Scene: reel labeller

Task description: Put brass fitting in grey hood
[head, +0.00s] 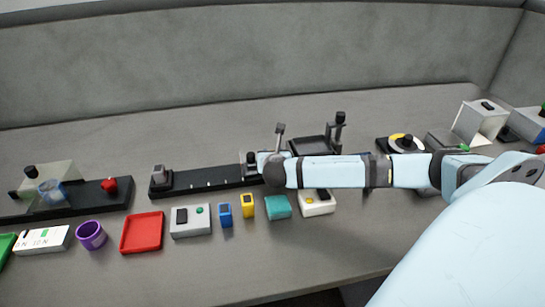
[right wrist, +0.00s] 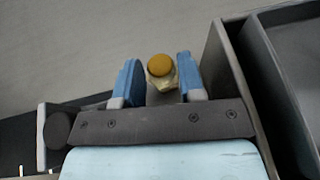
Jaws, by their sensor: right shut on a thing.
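My right gripper (right wrist: 157,72) is shut on the brass fitting (right wrist: 159,66), whose round yellow top shows between the two blue fingers in the right wrist view. In the head view my right arm reaches in from the right, and its wrist hides the fingers and the fitting. A light grey, box-like cover with a slanted side (head: 479,121) stands at the far right; it may be the grey hood, but I cannot tell for sure. My left gripper is not in view.
A dark tray (head: 312,145) stands just behind my right wrist; dark walls (right wrist: 225,75) show close to the right finger. A black rail (head: 205,181) lies left of the wrist. A red tray (head: 142,233), purple cup (head: 91,235) and small boxes line the front. The table behind is clear.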

